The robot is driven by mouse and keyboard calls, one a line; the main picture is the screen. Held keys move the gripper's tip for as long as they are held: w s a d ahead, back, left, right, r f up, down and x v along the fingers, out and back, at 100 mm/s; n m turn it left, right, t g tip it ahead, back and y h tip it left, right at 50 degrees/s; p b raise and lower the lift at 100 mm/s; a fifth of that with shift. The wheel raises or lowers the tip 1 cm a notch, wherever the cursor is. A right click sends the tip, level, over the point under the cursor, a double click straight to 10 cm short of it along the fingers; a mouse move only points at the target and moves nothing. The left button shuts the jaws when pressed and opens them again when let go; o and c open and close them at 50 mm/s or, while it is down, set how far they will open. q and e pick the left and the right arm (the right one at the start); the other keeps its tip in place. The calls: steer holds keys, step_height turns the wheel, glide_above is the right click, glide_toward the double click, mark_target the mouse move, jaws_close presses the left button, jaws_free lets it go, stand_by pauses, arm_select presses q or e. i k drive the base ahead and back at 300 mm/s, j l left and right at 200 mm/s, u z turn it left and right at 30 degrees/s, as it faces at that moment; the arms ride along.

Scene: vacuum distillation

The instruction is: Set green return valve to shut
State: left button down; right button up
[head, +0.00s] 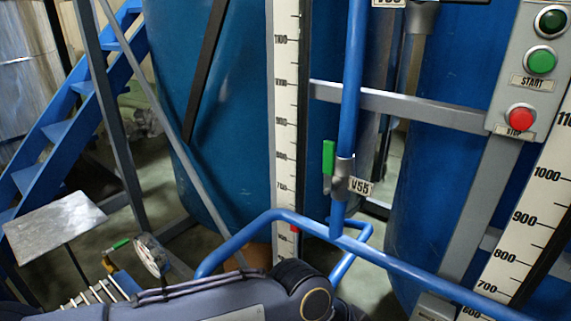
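A valve with a green lever (328,158) sits on the vertical blue pipe in the middle of the head view. Its grey body (344,169) carries a tag (360,187) that seems to read V5B. The lever stands upright, roughly parallel to the pipe. I cannot tell from the picture which one is the return valve. A dark arm link of mine crosses the bottom.
Blue pipes (420,272) branch below the valve, just above my arm. Blue tanks (235,110) stand behind, with a white scale (286,120) left of the pipe. A grey panel with green and red buttons (521,117) is at right. Blue stairs (57,131) rise at left.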

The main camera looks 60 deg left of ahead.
mark_target(330, 148)
steer(key=j+u, duration=0.15)
steer(key=u, duration=1.65)
